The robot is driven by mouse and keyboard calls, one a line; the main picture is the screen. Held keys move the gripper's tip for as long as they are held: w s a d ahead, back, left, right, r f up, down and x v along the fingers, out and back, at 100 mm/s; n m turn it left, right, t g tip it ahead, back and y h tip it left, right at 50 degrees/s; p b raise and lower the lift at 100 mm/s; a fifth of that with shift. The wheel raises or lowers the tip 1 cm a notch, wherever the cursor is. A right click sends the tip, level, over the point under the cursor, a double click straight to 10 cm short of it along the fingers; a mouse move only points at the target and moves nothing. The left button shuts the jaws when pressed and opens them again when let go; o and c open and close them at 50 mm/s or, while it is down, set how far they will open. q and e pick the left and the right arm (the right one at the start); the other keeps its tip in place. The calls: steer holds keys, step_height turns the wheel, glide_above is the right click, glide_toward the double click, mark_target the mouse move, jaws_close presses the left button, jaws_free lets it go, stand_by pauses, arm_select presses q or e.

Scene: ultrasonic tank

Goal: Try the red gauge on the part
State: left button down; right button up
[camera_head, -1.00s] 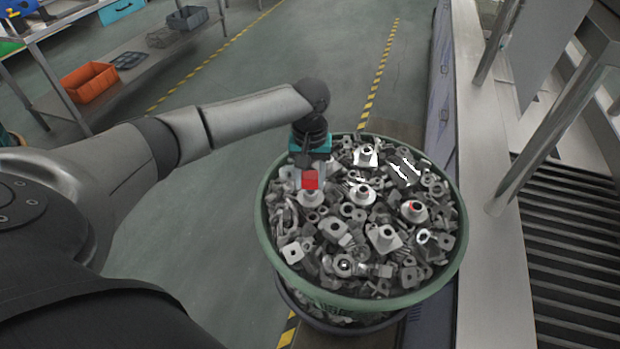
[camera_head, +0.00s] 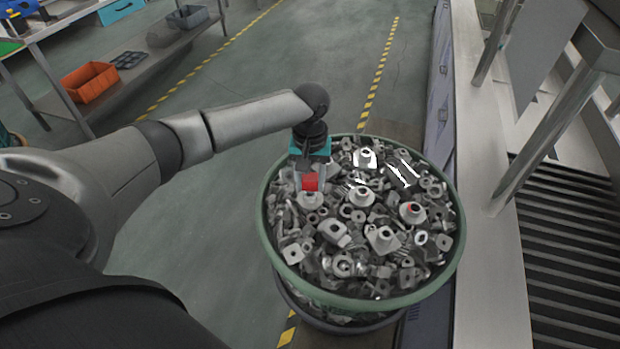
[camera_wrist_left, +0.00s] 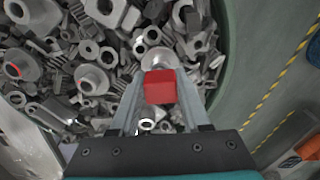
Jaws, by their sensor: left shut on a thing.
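My left gripper (camera_head: 309,180) is shut on the red gauge (camera_head: 310,183), a small red block, near the left side of the green tub. In the left wrist view the red gauge (camera_wrist_left: 160,86) sits between the two fingers. A round grey flanged part (camera_head: 310,200) lies right below the gauge; it also shows just beyond the gauge in the left wrist view (camera_wrist_left: 158,58). I cannot tell whether gauge and part touch. My right gripper is not in view.
The green tub (camera_head: 268,236) is full of loose grey metal parts, some with red marks. A metal bench (camera_head: 478,200) stands close on its right. A shelf with an orange bin (camera_head: 90,82) stands at the upper left. The floor between is clear.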

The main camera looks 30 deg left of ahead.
arm_select(q)
steer(key=shift+s+f, duration=0.1)
steer(key=shift+f, duration=0.4)
stand_by(1.4)
steer(key=shift+r+p, duration=1.65)
steer(key=shift+p, duration=0.6)
steer(key=shift+f, duration=0.1)
steer(key=shift+f+b, duration=0.45)
steer(key=shift+f, duration=0.65)
steer(key=shift+f, duration=0.4)
steer(key=shift+r, duration=0.1)
stand_by(0.3)
steer(key=shift+r+p, duration=1.5)
steer(key=shift+p, duration=0.55)
